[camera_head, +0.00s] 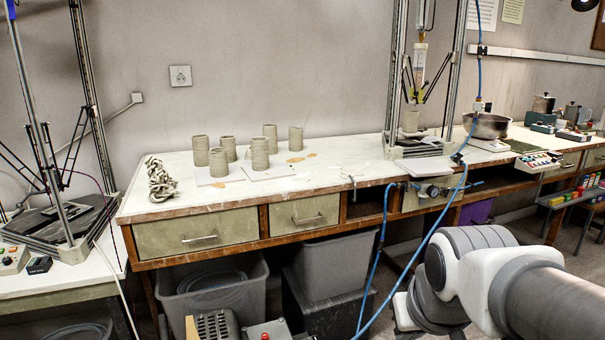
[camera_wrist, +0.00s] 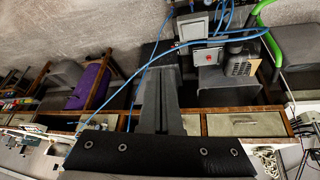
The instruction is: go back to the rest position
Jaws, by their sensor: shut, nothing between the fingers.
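My gripper (camera_wrist: 159,76) shows in the wrist view. Its two grey fingers lie together, shut and empty, above a dark plate with round bolts. The wrist picture is turned over, with the workbench's drawer fronts along its lower part and the floor at the top. In the head view my arm (camera_head: 480,270) reaches in from the lower right, in front of the bench. My gripper's fingers cannot be made out in the head view.
The workbench (camera_head: 340,152) carries several ribbed clay cylinders (camera_head: 260,153) and a coil of rope (camera_head: 160,180). Grey bins (camera_head: 330,260) stand underneath. A blue hose (camera_head: 427,240) hangs in front of the bench near my arm. A metal bowl (camera_head: 487,126) sits farther right.

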